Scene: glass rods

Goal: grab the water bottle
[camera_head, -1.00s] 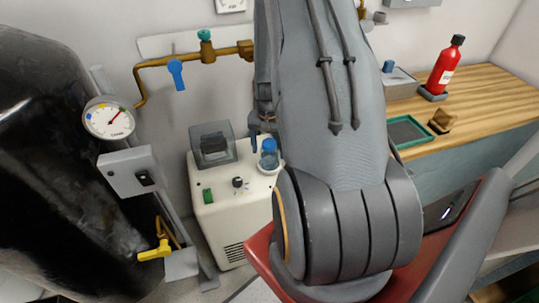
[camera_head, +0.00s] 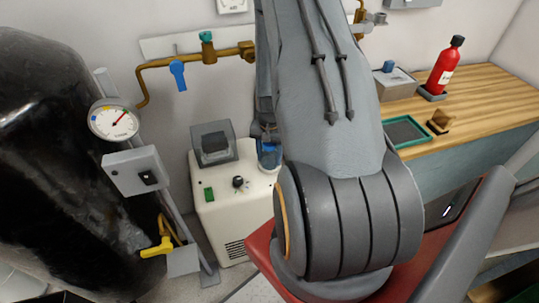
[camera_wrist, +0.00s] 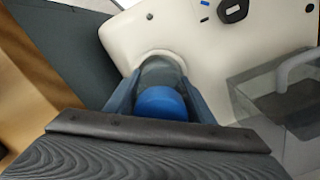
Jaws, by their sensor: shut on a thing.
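The water bottle (camera_head: 268,158) is clear with a blue cap (camera_wrist: 160,103). It stands in a round recess on top of a cream machine (camera_head: 236,212). My gripper (camera_wrist: 163,80) has one finger on each side of the bottle and is shut on it, near the cap. In the head view my gripper (camera_head: 265,132) is over the bottle's top and hides much of it, with my arm just to the right.
A grey transparent box (camera_head: 213,145) sits on the machine, left of the bottle. A black tank with a pressure gauge (camera_head: 114,121) stands at left. A brass pipe (camera_head: 165,62) runs along the wall behind. A red bottle (camera_head: 445,68) stands on the wooden counter (camera_head: 475,105).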

